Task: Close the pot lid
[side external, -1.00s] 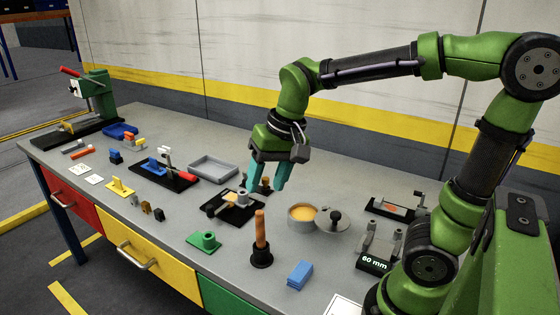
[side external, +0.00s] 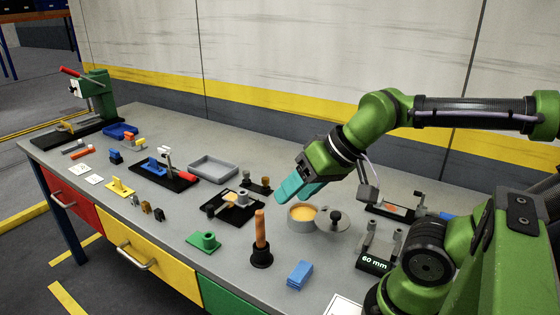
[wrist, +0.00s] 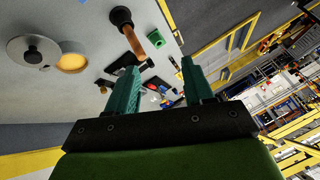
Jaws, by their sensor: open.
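The pot (side external: 301,224) is a small grey round pot with orange contents, open at the top, near the middle right of the bench. Its lid (side external: 330,228), a grey disc with a black knob (side external: 335,215), sits just to the right of the pot, not over it. In the wrist view the pot (wrist: 72,62) and lid (wrist: 33,52) show at the upper left. My gripper (side external: 290,192) has teal fingers, is open and empty, and is tilted above and behind the pot, apart from it. The wrist view shows the spread fingers (wrist: 157,85) with nothing between them.
An upright orange-handled tool in a black base (side external: 261,253) stands front left of the pot. A blue block (side external: 300,274) lies in front. The 60 mm fixture (side external: 377,250) stands right of the lid. A black tray (side external: 232,208) lies left.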

